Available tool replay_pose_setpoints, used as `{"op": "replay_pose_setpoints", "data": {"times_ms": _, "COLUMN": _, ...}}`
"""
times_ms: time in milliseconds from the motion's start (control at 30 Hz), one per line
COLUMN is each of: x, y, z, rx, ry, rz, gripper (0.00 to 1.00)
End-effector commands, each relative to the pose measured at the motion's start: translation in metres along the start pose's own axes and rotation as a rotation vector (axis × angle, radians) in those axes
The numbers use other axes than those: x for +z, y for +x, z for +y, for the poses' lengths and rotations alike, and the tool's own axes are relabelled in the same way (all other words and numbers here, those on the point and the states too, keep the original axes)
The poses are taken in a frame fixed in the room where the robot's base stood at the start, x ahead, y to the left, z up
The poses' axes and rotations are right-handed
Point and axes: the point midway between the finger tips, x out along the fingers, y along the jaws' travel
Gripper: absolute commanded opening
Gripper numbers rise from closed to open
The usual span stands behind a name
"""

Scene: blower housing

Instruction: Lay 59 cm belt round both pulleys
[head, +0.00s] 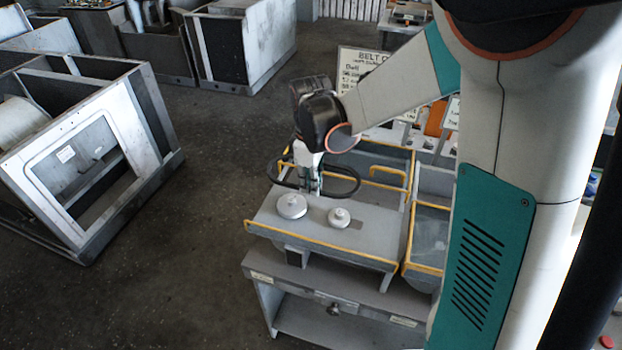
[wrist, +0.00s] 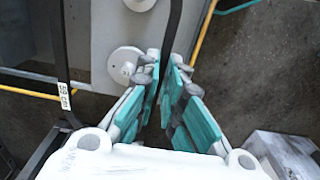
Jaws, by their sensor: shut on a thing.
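The black belt (head: 358,183) hangs as a loop from my gripper (head: 311,186) in the head view, above the back of a grey plate. In the wrist view my gripper (wrist: 166,68) is shut on one strand of the belt (wrist: 174,25). The other strand is at the left and carries a white "59 cm" tag (wrist: 64,95). On the plate stand a larger pale pulley (head: 291,206) and a smaller one (head: 339,217). Both show bare, without a belt round them. The wrist view shows one pulley (wrist: 124,66) left of my fingertips and part of the other (wrist: 139,4) at the top edge.
The grey plate (head: 270,222) has yellow edges and rests on a grey bench (head: 300,282). A yellow-edged bin (head: 428,232) stands at its right. A "BELT" sign (head: 357,66) is behind. A metal housing (head: 95,170) stands at left, with clear floor between.

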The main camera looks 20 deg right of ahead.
Motion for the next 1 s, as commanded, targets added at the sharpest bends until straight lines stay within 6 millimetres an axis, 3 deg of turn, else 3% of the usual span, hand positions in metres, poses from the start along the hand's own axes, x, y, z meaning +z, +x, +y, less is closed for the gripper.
{"op": "replay_pose_setpoints", "data": {"times_ms": 1000, "x": 0.000, "y": 0.113, "z": 0.000, "rx": 0.000, "ry": 0.000, "rz": 0.000, "gripper": 0.00}}
